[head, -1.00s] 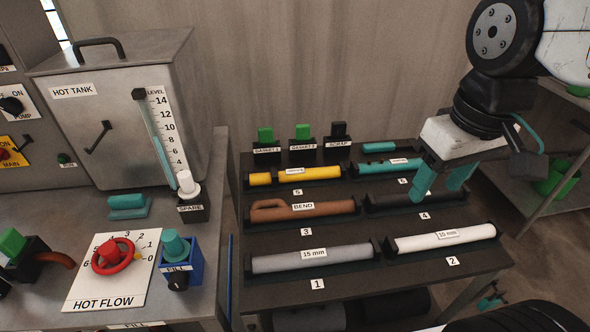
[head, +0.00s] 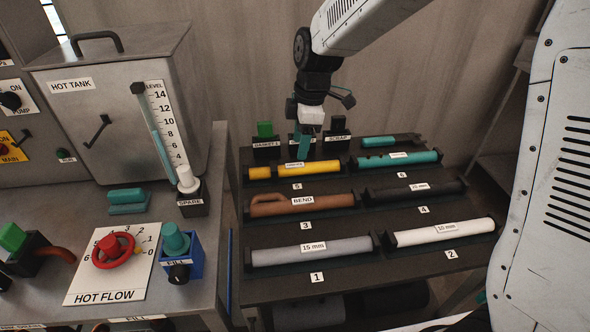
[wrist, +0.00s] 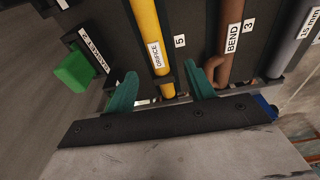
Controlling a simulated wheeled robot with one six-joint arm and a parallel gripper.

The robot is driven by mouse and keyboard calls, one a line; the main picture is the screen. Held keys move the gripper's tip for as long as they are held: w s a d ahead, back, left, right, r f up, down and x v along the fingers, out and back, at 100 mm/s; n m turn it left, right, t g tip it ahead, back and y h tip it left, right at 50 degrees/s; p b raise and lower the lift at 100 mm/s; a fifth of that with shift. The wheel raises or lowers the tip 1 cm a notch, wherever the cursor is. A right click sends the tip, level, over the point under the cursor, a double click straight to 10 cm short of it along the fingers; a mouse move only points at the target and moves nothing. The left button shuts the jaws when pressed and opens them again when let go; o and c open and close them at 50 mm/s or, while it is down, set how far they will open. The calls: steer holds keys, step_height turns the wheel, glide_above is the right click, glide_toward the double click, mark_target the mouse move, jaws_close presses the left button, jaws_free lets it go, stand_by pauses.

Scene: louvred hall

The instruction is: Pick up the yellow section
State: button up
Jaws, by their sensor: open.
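The yellow section (head: 316,168) lies in its holder in the slot marked 5, towards the back of the dark rack. It has a white label that reads ORIFICE in the wrist view (wrist: 148,30). My gripper (head: 304,146) is above and just behind the yellow section, pointing down. In the wrist view its two teal fingers (wrist: 160,92) are apart, one on each side of the yellow section's line. Nothing is held. I cannot tell the exact height of the fingertips over it.
A brown BEND section (head: 330,202) lies in slot 3 in front. A teal section (head: 400,159) is in slot 6 to the right. Green-topped GASKET (head: 265,130) and black SCRAP (head: 338,125) holders stand close behind. The hot tank (head: 125,105) stands to the left.

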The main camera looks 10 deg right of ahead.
mark_target(296, 165)
steer(key=f, duration=0.5)
steer(key=a+f, duration=0.1)
steer(key=f, duration=0.2)
steer(key=shift+w, duration=0.35)
jaws_close()
